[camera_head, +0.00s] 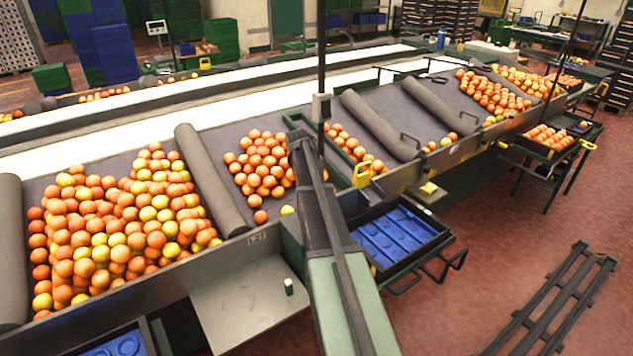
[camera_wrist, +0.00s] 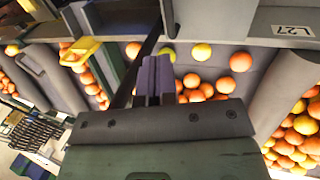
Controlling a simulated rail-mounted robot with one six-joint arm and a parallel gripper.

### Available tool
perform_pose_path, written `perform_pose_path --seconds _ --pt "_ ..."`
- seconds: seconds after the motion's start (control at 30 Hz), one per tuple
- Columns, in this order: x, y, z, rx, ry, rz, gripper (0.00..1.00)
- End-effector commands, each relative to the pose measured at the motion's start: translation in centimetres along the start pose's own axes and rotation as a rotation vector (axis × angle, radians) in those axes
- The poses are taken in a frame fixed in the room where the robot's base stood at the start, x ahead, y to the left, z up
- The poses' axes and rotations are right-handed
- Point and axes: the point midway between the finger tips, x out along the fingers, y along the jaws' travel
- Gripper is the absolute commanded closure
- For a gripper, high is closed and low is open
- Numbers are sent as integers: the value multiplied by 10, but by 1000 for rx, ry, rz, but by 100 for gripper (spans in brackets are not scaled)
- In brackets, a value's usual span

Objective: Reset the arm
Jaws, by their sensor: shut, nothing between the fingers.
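My gripper (camera_wrist: 155,70) shows in the wrist view, its two narrow fingers side by side and shut, with nothing between them. It is above the sloped sorting bench, over a bay with a loose group of oranges (camera_wrist: 240,61). Some of these oranges are partly hidden behind the gripper. In the head view I cannot make out the fingers clearly. The middle heap of oranges (camera_head: 262,165) and the larger heap of oranges and yellow fruit (camera_head: 120,230) lie in separate bays.
Grey padded rollers (camera_head: 212,180) divide the bays. A tray with a blue liner (camera_head: 400,236) stands at the bench's front edge. Another tray (camera_head: 548,138) holds oranges at the right. A dark slatted rack (camera_head: 552,300) lies on the red floor, with bare floor around it.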

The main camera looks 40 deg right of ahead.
Motion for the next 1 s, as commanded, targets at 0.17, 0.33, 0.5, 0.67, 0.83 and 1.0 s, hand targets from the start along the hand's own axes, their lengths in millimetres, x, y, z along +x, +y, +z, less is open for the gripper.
perform_pose_path --seconds 0.17,0.33,0.5,0.67,0.83,1.0 --pt "-43 6 0 -1 0 0 100" --pt "-43 4 0 -1 0 0 100" --pt "-42 4 0 19 -2 -1 100" --pt "-54 -51 58 167 -20 -90 100" --pt "-91 -189 144 171 -26 -208 100" --pt "-121 -298 227 56 -26 -287 100"
